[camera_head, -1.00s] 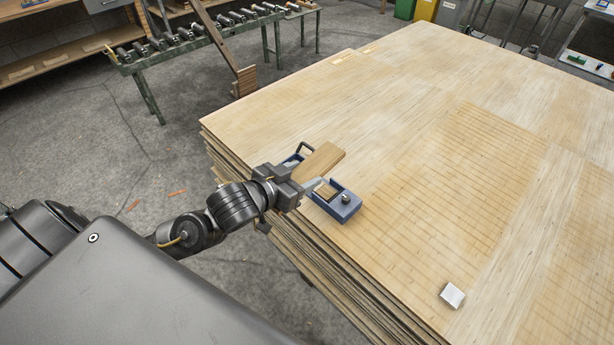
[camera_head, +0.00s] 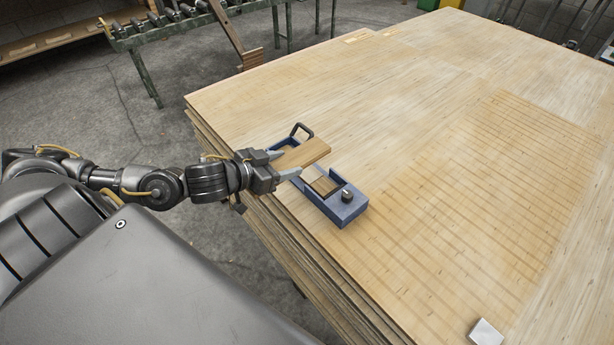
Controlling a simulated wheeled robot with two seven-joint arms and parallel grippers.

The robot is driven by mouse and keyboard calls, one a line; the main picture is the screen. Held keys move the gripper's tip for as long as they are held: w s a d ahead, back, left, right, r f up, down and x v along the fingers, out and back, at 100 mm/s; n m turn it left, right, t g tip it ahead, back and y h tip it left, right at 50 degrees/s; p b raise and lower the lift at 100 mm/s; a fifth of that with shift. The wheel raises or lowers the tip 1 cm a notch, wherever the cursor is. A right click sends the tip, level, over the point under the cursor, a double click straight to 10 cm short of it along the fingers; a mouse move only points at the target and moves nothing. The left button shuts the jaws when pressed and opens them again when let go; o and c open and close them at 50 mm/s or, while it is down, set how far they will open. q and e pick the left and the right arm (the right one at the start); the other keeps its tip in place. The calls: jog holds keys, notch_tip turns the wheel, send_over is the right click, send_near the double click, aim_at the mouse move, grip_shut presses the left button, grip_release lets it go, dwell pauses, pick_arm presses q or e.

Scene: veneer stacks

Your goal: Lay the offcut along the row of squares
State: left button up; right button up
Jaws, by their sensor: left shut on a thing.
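A flat brown wooden offcut (camera_head: 306,152) is held in my left gripper (camera_head: 284,164), whose grey fingers are shut on its near end. The offcut extends to the right from the fingers, above a blue tray (camera_head: 343,214) near the left edge of the veneer stack. It hides part of the tray, and I cannot tell how high above it is. A small wooden piece (camera_head: 322,184) shows inside the tray. A pale, squarish block (camera_head: 485,332) lies at the bottom right of the stack top. No clear row of squares can be made out. My right gripper is out of view.
The veneer stack top (camera_head: 440,110) is broad and mostly clear. A roller conveyor (camera_head: 180,22) stands beyond the floor.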

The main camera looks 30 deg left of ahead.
pick_arm(q)
jog(key=shift+w+f+b, duration=0.15)
jog(key=shift+f+b, duration=0.2)
jog(key=shift+f, duration=0.6)
jog(key=shift+a+f+b, duration=0.1)
jog(key=shift+f+b, duration=0.1)
jog(key=shift+b, duration=0.1)
pick_arm(e)
jog(key=shift+w+f, duration=0.8)
pick_arm(q)
jog(key=w+a+f, duration=0.1)
jog(key=w+f, duration=0.2)
jog(key=w, duration=0.1)
jog(key=w+a+f, duration=0.2)
jog(key=w, duration=0.2)
jog(key=w+a+f, duration=0.1)
jog(key=w+f, duration=0.2)
jog(key=w, duration=0.1)
jog(key=shift+w+a+f, duration=0.15)
jog(key=shift+a+f, duration=0.05)
jog(key=shift+f, duration=0.15)
jog(key=f, duration=0.1)
jog(key=w+f, duration=0.1)
jog(key=f, duration=0.1)
jog(key=shift+a+f, duration=0.15)
jog(key=shift+a, duration=0.05)
jog(key=shift+f, duration=0.3)
pick_arm(e)
jog(key=shift+w+a+r, duration=0.1)
jog(key=shift+w, duration=0.1)
